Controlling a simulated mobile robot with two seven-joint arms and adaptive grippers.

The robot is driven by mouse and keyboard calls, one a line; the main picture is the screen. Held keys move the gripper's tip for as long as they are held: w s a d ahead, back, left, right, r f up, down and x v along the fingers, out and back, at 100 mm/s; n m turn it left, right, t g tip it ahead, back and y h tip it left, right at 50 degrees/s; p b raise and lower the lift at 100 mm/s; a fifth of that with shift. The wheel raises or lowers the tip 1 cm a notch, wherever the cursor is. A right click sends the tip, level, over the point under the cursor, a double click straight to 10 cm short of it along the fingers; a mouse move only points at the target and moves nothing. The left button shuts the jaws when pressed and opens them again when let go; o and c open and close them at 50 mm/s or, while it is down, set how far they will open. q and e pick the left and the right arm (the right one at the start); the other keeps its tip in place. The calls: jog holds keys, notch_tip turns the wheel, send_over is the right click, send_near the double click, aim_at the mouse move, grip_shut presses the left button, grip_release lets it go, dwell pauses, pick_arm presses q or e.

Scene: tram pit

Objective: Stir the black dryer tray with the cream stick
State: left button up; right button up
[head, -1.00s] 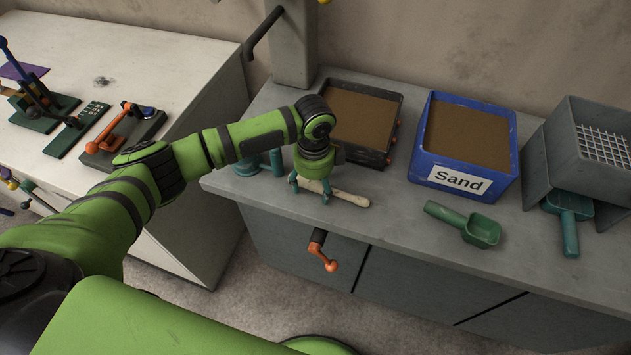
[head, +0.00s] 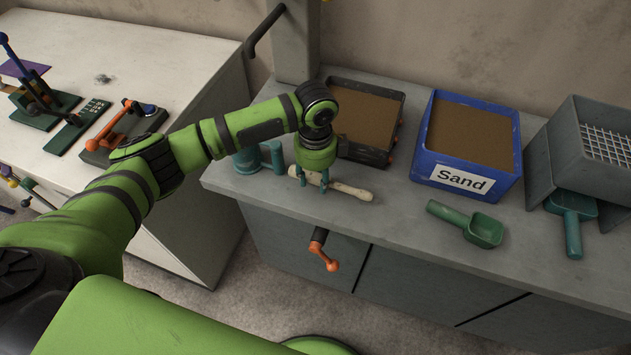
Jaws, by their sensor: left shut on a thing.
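The cream stick (head: 350,190) lies near the front edge of the grey bench, its free end pointing right. My left gripper (head: 312,185) points down over the stick's left part and is shut on it. I cannot tell whether the stick still touches the bench. The black dryer tray (head: 372,153), filled with brown sand, stands just behind the stick and gripper; my arm hides its left side. My right gripper is not in view.
A blue box labelled Sand (head: 464,160) stands right of the tray. A green scoop (head: 470,226) lies in front of it. A grey sieve box (head: 585,150) with a teal scoop (head: 572,215) is at far right. A teal object (head: 258,158) stands left of my gripper.

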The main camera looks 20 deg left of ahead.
pick_arm(q)
jog(key=shift+w+r+b, duration=0.1)
jog(key=shift+r+b, duration=0.2)
jog(key=shift+r, duration=0.6)
jog(key=w+d+r+b, duration=0.4)
jog(key=d+r, duration=0.3)
jog(key=d, duration=0.3)
jog(key=shift+w+d, duration=0.3)
jog(key=shift+w, duration=0.1)
jog(key=o, duration=0.6)
jog(key=c, duration=0.6)
